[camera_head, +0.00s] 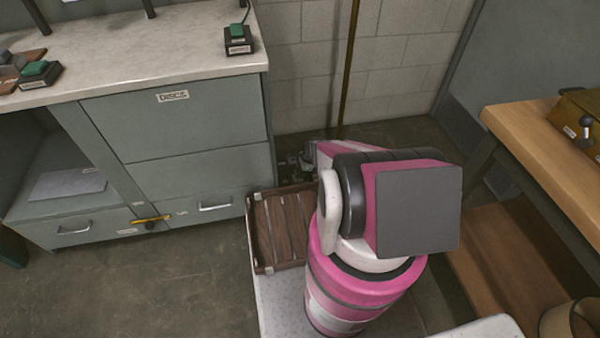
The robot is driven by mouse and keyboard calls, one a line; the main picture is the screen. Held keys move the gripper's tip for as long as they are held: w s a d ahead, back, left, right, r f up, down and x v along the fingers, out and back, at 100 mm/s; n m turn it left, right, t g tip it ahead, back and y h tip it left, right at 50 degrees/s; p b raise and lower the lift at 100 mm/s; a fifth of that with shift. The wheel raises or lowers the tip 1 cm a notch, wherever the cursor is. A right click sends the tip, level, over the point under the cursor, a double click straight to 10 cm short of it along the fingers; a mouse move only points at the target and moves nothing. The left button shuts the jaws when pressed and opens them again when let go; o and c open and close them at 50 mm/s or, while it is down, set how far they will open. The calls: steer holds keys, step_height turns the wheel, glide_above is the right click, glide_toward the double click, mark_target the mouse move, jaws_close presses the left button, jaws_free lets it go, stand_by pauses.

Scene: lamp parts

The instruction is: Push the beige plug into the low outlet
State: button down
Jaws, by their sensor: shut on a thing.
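My gripper (303,160) shows only in part, as small dark grey pieces low near the block wall. My own pink and white arm covers the rest of it. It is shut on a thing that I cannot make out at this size. I do not see the beige plug or the low outlet. The foot of the wall behind my arm is hidden, so I cannot tell how the gripper stands to the outlet.
A grey cabinet (170,130) with drawers stands left, bearing green-buttoned boxes (238,40). A slatted wooden tray (252,235) lies beside my arm. A wooden bench (540,135) stands right. A thin pole (348,75) rises along the wall. Floor (190,290) is clear at lower left.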

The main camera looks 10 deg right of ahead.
steer(key=shift+f, duration=0.6)
stand_by(1.4)
steer(key=c, duration=0.8)
jaws_free()
steer(key=shift+c, duration=0.2)
